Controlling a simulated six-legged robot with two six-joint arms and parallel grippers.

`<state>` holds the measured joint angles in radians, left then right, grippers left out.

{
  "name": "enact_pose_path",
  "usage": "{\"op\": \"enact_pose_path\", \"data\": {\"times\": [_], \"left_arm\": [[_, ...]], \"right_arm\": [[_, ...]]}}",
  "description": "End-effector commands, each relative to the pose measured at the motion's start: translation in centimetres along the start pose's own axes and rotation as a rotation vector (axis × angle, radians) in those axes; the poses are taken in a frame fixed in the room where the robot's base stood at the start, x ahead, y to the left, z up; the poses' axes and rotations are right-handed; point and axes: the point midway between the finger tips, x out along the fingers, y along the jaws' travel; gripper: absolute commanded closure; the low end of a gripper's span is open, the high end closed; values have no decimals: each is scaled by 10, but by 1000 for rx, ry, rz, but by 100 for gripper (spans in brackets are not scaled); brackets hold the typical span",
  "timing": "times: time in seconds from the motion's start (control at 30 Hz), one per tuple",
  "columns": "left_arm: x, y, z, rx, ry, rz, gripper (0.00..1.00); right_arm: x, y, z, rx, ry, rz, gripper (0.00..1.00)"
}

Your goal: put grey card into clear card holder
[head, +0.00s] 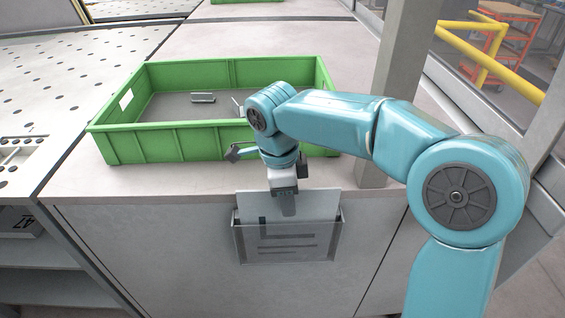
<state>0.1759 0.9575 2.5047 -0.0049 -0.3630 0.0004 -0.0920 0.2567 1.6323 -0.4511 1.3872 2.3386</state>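The grey card (313,204) is upright at the front face of the counter. Its upper part stands above the rim of the clear card holder (333,248), and its lower part appears to be behind the holder's clear front. Dark printed lines show through that front. My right gripper (285,194) points down at the card's top edge and appears shut on it; the fingertips are small and partly hidden by the gripper body. My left gripper is not in view.
A green crate (180,144) stands on the counter (120,181) behind my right gripper, with a small metal part (202,98) inside. A grey post (398,80) rises to the right, close to my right arm. A perforated table (60,85) is at left.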

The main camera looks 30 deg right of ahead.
Motion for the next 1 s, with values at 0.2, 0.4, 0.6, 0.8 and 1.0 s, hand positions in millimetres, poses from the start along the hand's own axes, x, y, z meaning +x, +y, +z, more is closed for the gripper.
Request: {"op": "enact_pose_path", "data": {"times": [0.2,0.4,0.6,0.8,1.0], "left_arm": [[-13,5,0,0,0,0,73],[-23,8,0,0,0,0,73],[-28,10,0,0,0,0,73],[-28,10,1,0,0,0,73],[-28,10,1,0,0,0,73]], "right_arm": [[-64,-1,1,-1,-4,-5,60],[-109,0,0,-1,-2,-3,60],[-132,0,0,0,-1,-1,60],[-135,0,0,-1,0,-1,60],[-135,0,0,0,0,-1,60]]}}
